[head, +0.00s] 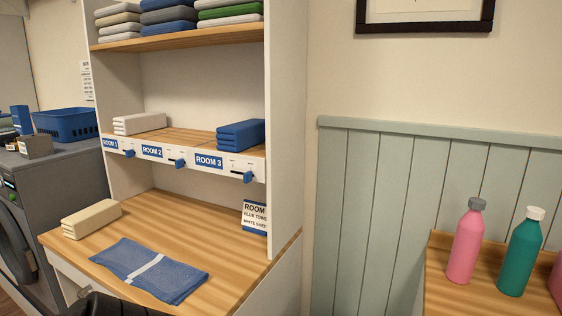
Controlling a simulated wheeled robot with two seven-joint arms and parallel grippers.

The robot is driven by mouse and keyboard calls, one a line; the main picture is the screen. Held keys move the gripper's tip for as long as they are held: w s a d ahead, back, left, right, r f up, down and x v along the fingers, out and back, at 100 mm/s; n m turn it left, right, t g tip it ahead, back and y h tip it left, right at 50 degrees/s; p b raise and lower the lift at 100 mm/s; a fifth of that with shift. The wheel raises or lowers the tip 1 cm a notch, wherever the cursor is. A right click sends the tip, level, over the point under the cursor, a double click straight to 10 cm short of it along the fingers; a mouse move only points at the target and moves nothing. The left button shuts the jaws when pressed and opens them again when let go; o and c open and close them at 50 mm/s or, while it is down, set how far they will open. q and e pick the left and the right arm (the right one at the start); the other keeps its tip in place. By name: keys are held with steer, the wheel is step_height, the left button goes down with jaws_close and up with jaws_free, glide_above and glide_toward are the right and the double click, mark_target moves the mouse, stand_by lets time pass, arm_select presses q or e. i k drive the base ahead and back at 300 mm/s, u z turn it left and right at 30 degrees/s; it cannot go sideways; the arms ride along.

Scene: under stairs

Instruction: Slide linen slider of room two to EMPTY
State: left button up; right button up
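The linen slider of room two is a blue knob (180,164) on the white front strip of the middle shelf, just right of the blue ROOM 2 label (152,152). The knob stands toward the right part of its short dark slot. The small wording by the slot is too small to read. To its left is the ROOM 1 slider (129,154), and to its right the ROOM 3 slider (248,177). Neither of my grippers can be made out in the head view.
Folded white linen (139,123) and blue linen (240,134) sit on the middle shelf. Below, a cream stack (91,219), a blue cloth (149,270) and a sign (255,217) are on the counter. An unclear dark shape is at the bottom edge. Bottles (467,245) stand right.

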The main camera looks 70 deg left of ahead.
mark_target(179, 163)
steer(key=z, duration=0.35)
steer(key=k, duration=0.95)
steer(key=u, duration=1.75)
